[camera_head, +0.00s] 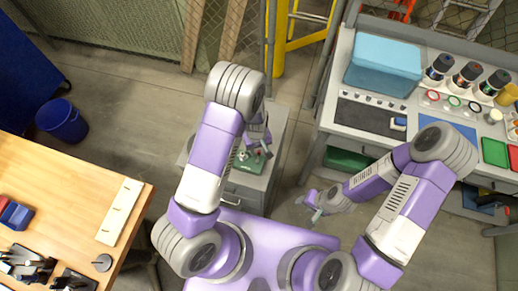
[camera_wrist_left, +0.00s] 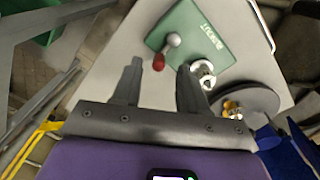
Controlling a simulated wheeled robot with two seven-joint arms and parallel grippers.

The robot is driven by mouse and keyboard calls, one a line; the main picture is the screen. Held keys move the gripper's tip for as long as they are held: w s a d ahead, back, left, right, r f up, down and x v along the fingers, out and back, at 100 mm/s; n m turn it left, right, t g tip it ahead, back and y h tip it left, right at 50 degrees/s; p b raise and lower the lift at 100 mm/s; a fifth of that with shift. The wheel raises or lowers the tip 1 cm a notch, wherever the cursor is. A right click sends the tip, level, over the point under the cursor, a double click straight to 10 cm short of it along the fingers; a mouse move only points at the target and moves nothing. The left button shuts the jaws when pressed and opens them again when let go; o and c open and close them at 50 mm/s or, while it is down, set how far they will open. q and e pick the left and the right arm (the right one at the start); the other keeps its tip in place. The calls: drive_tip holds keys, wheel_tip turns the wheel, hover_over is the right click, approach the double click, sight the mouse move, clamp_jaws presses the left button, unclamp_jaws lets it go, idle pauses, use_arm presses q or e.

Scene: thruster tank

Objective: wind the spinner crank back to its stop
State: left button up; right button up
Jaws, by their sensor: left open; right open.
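The spinner crank shows in the left wrist view as a pale hub and short arm (camera_wrist_left: 172,42) with a red knob (camera_wrist_left: 158,62). It stands on a green plate (camera_wrist_left: 205,30) with white lettering, which also shows on the grey cabinet in the head view (camera_head: 251,164). My left gripper (camera_wrist_left: 160,74) is open. The red knob appears between its fingertips in the picture; I see no contact. In the head view my left gripper (camera_head: 256,145) is over the cabinet and partly hides the crank. My right gripper (camera_head: 314,208) hangs right of the cabinet, away from the crank.
Beside the plate are a metal fitting (camera_wrist_left: 203,73) and a dark round disc (camera_wrist_left: 248,104), close to the left gripper's right finger. A wooden table (camera_head: 60,185) stands left, and a grey workbench (camera_head: 340,115) with a blue box (camera_head: 384,65) stands right.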

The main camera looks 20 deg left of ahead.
sight(258, 157)
use_arm(q)
drive_tip(key=shift+w+f, duration=0.1)
drive_tip(key=shift+f, duration=1.25)
clamp_jaws()
drive_tip(key=shift+d, duration=0.1)
